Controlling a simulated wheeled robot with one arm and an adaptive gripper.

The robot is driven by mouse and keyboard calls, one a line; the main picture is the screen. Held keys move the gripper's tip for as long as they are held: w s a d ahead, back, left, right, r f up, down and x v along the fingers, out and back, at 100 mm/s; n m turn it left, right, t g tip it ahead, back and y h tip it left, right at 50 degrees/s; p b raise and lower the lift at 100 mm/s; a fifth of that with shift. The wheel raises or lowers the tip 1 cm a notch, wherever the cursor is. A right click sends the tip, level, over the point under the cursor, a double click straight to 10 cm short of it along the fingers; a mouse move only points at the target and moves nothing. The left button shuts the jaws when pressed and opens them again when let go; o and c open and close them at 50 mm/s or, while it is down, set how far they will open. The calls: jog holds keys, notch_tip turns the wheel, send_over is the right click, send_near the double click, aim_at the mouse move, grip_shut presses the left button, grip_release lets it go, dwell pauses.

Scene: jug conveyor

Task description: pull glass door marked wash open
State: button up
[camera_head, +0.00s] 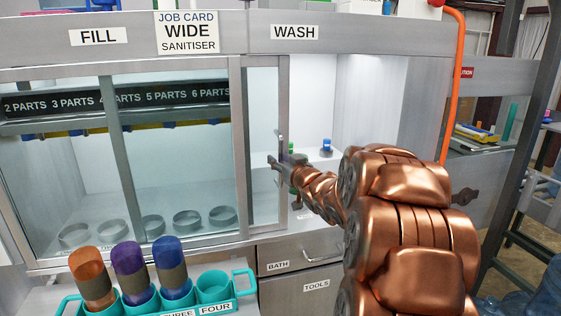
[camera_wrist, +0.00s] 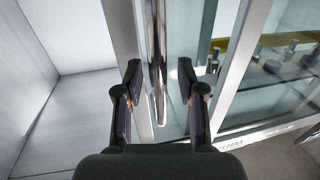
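The glass door under the WASH sign (camera_head: 294,32) shows as a narrow framed pane (camera_head: 263,140), beside the FILL glass. To its right the white wash bay looks uncovered, though my arm hides part of it. The door's upright metal bar handle (camera_wrist: 157,60) stands between the fingers of my gripper (camera_wrist: 159,82) in the wrist view. The fingers are spread, with a visible gap on each side of the bar. In the head view my gripper (camera_head: 279,164) is at the door's right edge, partly hidden by my arm.
A teal rack (camera_head: 214,287) with orange, purple and blue bottles stands in front at left. Drawers marked BATH (camera_head: 278,266) and TOOLS (camera_head: 316,284) lie below the bay. Small blue-capped items (camera_head: 326,147) stand inside. An orange pipe (camera_head: 455,80) runs down at right.

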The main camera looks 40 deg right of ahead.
jog(key=shift+s, duration=0.15)
jog(key=s+a, duration=0.2)
jog(key=s, duration=0.9)
jog(key=shift+s, duration=0.3)
dwell(0.4)
jog(key=s+a+f+g+p, duration=0.2)
jog(key=s+a+f+g, duration=0.5)
jog(key=a+f+g, duration=0.4)
jog(key=s+a+f+n+g+y, duration=0.1)
jog(key=s+a+g, duration=0.3)
jog(key=s+a, duration=0.5)
jog(key=s+a+f+n+g+y+p, duration=0.1)
jog(key=s+a+f+g+y, duration=0.1)
jog(key=s+a, duration=0.7)
jog(key=s+f+g, duration=0.1)
jog(key=s+g, duration=0.1)
jog(key=s, duration=0.3)
jog(key=shift+s+a+f+g, duration=0.15)
jog(key=shift+s+f+g, duration=0.15)
jog(key=shift+f, duration=0.05)
